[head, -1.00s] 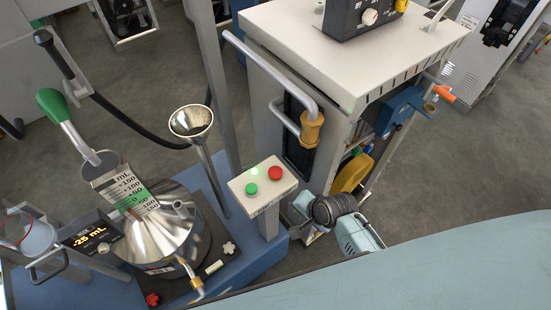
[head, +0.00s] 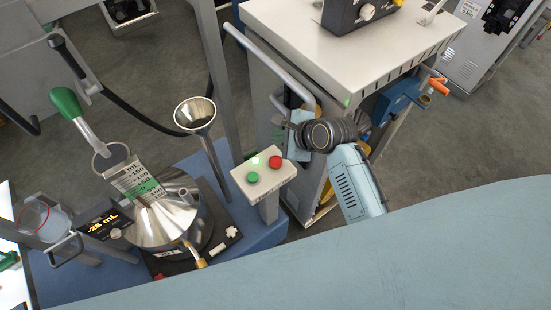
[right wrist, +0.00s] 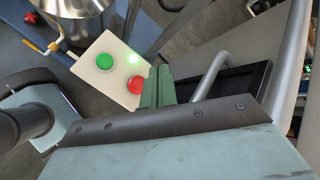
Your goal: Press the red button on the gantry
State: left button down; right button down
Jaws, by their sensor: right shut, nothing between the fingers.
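The red button (head: 275,161) sits on the sloped cream panel (head: 264,184) of a control box on a short grey post. A green button (head: 253,177) is beside it. In the right wrist view the red button (right wrist: 135,85) and green button (right wrist: 104,62) both show, with a lit spot between and above them. My right gripper (head: 281,122) is shut and empty, up and right of the panel in the head view. In the right wrist view its closed fingers (right wrist: 159,72) appear just right of the red button, apparently apart from it. My left gripper is not in view.
A steel funnel (head: 195,114) and a metal vessel (head: 165,219) stand left of the panel on a blue base. A grey upright (head: 217,80) rises behind it. A white-topped cabinet (head: 345,50) with a bent grey handle rail stands close beyond my right gripper.

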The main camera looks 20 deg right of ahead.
jog(key=b, duration=0.1)
send_over(279, 162)
notch_tip(279, 162, down, 8)
jog(key=shift+r, duration=0.2)
jog(key=shift+f+b, duration=0.3)
jog(key=shift+f, duration=0.15)
jog(key=shift+f, duration=0.15)
dwell(1.6)
jog(key=shift+f, duration=0.25)
